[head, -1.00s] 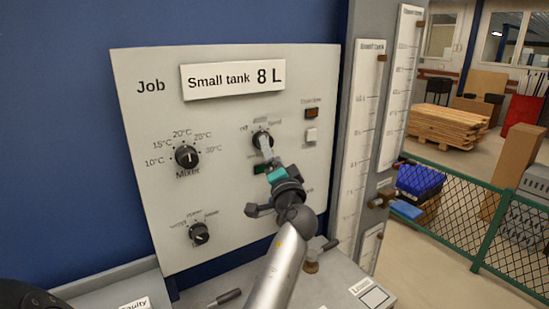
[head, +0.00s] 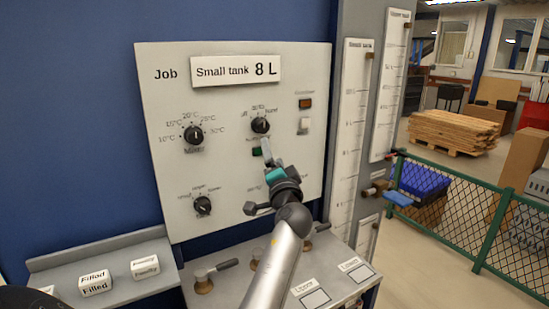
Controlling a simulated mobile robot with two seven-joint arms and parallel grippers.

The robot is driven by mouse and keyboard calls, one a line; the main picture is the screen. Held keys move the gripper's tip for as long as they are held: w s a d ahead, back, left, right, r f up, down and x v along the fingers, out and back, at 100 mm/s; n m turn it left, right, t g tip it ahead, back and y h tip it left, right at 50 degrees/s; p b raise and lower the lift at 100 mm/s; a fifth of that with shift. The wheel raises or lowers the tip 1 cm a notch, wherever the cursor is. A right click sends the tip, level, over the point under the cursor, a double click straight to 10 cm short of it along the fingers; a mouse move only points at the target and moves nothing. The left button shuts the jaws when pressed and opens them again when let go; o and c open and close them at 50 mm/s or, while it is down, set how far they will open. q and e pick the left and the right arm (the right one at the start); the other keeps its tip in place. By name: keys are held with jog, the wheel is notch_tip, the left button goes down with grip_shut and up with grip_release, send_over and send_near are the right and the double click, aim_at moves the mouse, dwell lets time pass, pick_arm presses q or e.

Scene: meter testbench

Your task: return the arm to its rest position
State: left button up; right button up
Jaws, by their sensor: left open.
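My left arm comes up from the bottom of the head view, and its gripper (head: 265,151) is in front of the light grey panel (head: 230,205). The fingers point up at the panel, just below the off/auto/hand knob (head: 260,125). The knob shows whole, apart from the fingers, with nothing held between them. The gripper is open. It hides part of the panel's lower middle, including some lettering. My right gripper is not in view.
The mixer knob (head: 193,135) and a lower knob (head: 203,205) are left on the panel. Below stand a ledge with valve handles (head: 204,284) and a shelf with label blocks (head: 95,282). Tall tank gauges (head: 352,140) rise to the right, beyond them a green fence (head: 460,205).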

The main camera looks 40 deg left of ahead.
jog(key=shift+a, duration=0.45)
